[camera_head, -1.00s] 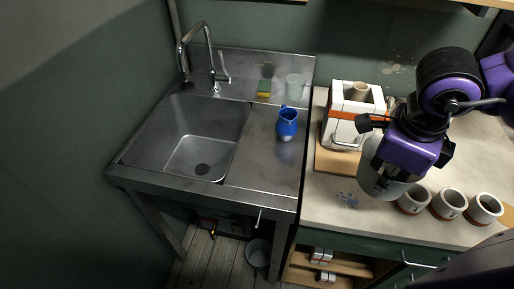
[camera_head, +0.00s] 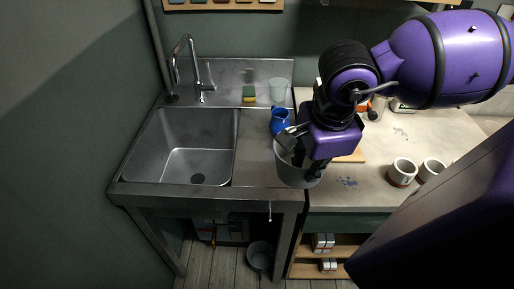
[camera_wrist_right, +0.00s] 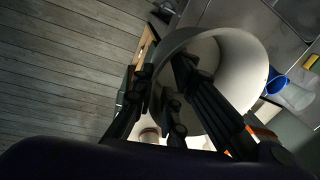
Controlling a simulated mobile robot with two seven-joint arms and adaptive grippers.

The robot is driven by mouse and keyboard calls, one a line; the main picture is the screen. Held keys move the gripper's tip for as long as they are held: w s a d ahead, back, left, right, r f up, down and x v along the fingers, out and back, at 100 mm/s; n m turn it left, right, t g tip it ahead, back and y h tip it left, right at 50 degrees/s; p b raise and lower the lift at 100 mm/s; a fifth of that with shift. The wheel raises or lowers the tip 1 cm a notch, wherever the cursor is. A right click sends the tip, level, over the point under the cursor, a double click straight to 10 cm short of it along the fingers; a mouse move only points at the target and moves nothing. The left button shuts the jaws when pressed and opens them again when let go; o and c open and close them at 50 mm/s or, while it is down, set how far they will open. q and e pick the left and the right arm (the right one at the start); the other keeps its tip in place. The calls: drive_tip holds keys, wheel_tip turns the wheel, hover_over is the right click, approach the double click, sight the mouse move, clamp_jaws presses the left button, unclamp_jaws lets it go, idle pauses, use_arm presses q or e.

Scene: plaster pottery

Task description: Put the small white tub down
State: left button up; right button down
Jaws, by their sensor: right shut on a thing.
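The small white tub (camera_head: 292,176) hangs in my right gripper (camera_head: 303,158) in the head view, over the right front of the steel drainboard (camera_head: 255,158), near the seam with the worktop. In the right wrist view the tub (camera_wrist_right: 252,75) shows its open mouth and pale inner wall. The right gripper (camera_wrist_right: 166,68) is shut on its wall near the rim, with fingers inside and outside. My arm and gripper hide part of the tub in the head view. I cannot tell whether its base touches the drainboard. My left gripper is not in view.
A blue jug (camera_head: 280,121) stands just behind the tub. A sponge (camera_head: 249,94) and a clear cup (camera_head: 278,88) are at the back. The sink basin (camera_head: 195,150) lies left. White mugs (camera_head: 402,172) stand on the worktop (camera_head: 372,188). Drainboard between basin and tub is clear.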

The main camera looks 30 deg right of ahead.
sight(286, 154)
drive_tip(key=shift+w+f, duration=0.15)
drive_tip(key=shift+w, duration=0.1)
drive_tip(key=w+b, duration=0.1)
drive_tip(key=w+f+b, duration=0.1)
drive_tip(key=shift+w+d+f+b, duration=0.1)
drive_tip(key=shift+d+f+b, duration=0.15)
drive_tip(key=shift+d+b, duration=0.1)
drive_tip(key=w, duration=0.2)
drive_tip(key=w+f+b, duration=0.1)
drive_tip(key=w, duration=0.1)
drive_tip(key=w+f, duration=0.1)
drive_tip(key=w, duration=0.1)
drive_tip(key=shift+w+a+f, duration=0.15)
drive_tip(key=shift+a, duration=0.15)
drive_tip(key=w+f, duration=0.1)
drive_tip(key=f, duration=0.2)
drive_tip(key=w+f, duration=0.2)
drive_tip(key=f, duration=0.1)
drive_tip(key=w+f, duration=0.2)
drive_tip(key=f, duration=0.1)
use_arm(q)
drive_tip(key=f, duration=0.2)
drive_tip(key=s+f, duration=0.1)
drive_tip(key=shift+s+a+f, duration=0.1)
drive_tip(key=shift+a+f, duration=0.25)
